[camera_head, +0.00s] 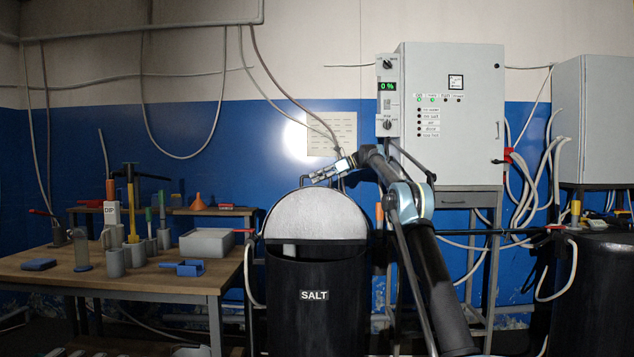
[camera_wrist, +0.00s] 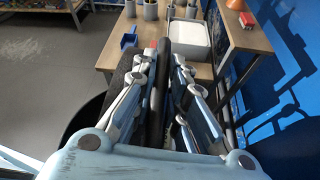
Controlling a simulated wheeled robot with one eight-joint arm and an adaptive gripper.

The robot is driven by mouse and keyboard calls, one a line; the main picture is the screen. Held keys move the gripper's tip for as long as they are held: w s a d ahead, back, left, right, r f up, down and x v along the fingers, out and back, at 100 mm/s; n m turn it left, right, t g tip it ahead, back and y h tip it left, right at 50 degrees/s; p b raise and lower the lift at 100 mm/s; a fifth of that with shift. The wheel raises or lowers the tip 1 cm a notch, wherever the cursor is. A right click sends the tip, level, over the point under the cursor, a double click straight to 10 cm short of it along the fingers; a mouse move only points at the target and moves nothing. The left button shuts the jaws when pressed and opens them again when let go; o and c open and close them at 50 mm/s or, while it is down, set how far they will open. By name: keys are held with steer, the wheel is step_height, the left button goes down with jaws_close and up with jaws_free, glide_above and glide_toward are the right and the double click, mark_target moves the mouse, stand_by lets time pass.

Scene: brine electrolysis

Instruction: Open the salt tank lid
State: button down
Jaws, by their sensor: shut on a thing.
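The salt tank (camera_head: 313,310) is a black barrel with a white SALT label. Its pale grey half-round lid (camera_head: 315,217) is tilted up steeply, its straight edge low and its curved edge at the top. A dark opening shows below it. My gripper (camera_head: 318,177) is just above the lid's curved top edge, reaching in from the right. In the wrist view my gripper (camera_wrist: 165,65) is closed around a long dark bar (camera_wrist: 164,90) that looks like the lid's handle or edge. The exact contact is hidden in the head view.
A grey control cabinet (camera_head: 455,120) stands behind my arm. Another black barrel (camera_head: 595,290) is at the right. Hoses hang on the wall.

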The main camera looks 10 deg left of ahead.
steer(key=shift+w, duration=0.35)
steer(key=c, duration=1.6)
jaws_free()
steer(key=w+d, duration=0.2)
steer(key=d, duration=1)
steer(key=shift+w+d+r, duration=0.15)
steer(key=shift+w+d, duration=0.25)
